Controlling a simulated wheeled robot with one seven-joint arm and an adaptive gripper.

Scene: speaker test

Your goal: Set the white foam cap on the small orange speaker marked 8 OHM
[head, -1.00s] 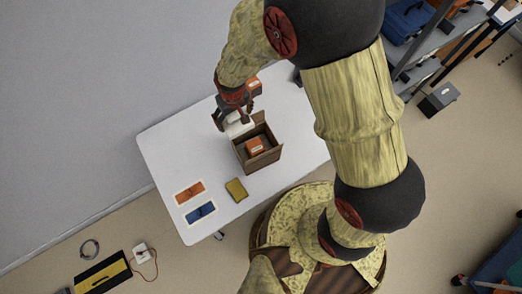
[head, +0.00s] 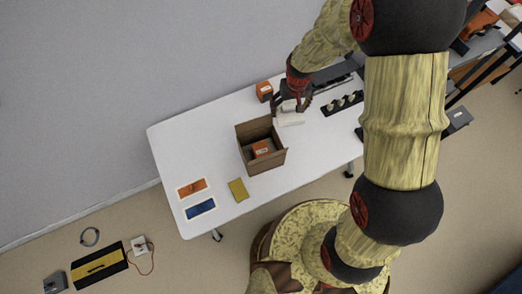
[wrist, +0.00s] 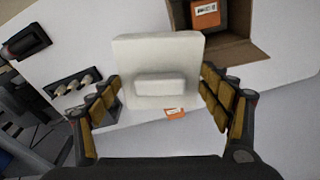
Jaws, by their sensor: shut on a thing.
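My gripper (head: 293,105) is shut on the white foam cap (head: 290,119), beyond the upper right corner of an open cardboard box. In the wrist view the cap (wrist: 160,51) is a square block with a raised grip between my fingers (wrist: 160,88). One orange speaker (head: 262,148) sits inside the box; it also shows in the wrist view (wrist: 205,14), its label too small to read surely. Another small orange speaker (head: 264,88) stands on the table near the wall. An orange piece (wrist: 174,113) shows just past the cap. I cannot tell which is marked 8 OHM.
The cardboard box (head: 277,159) has raised walls and stands mid-table. A black rack (head: 343,103) with several pale pieces lies right of my gripper. Orange and blue panels (head: 200,210) and a yellow pad (head: 238,190) lie at the table's left end.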

